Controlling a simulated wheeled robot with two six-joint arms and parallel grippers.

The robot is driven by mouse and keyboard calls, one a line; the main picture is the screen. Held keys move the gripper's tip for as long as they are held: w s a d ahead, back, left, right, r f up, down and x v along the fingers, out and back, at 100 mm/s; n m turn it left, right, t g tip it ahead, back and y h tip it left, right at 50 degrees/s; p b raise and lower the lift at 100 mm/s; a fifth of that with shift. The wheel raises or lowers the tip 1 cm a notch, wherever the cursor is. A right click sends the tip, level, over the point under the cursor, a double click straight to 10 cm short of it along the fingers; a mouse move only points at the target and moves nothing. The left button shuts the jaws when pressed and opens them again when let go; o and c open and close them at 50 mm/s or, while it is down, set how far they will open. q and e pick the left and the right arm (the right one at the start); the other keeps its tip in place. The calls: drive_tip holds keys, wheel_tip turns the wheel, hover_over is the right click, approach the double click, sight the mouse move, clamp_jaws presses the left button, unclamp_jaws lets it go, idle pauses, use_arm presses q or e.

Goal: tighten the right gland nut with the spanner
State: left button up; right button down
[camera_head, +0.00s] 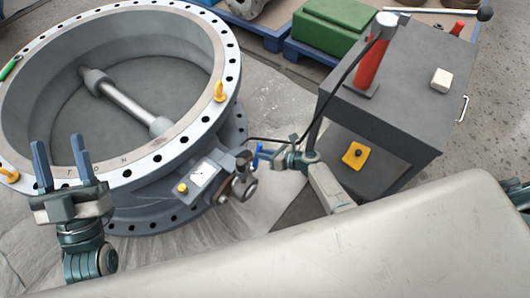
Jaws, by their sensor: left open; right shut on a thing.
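My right gripper (262,155) is small in the head view, at the right side of the valve's gearbox (217,178). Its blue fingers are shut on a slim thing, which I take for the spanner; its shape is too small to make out. The fingers are close to the dark fittings (243,160) at the gearbox's end; I cannot tell whether the spanner touches a nut. The gland nuts cannot be told apart here. My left gripper (61,160) is open and empty, fingers up, in front of the near-left rim of the large valve (150,160).
A dark grey cabinet (405,80) stands right, with a red cylinder (372,65), a white block (441,79) and a lower shelf holding a yellow item (355,155). A black cable runs from it towards the gearbox. Yellow eyebolts (219,91) stand on the flange. A green crate (333,27) is behind.

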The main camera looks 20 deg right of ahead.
drive_tip(key=shift+s+a, duration=0.1)
drive_tip(key=shift+a, duration=0.2)
drive_tip(key=s+d, duration=0.1)
drive_tip(key=s, duration=0.1)
drive_tip(key=s+d+p, duration=0.1)
drive_tip(key=s+d, duration=0.1)
drive_tip(key=shift+f, duration=0.15)
drive_tip(key=shift+d, duration=0.15)
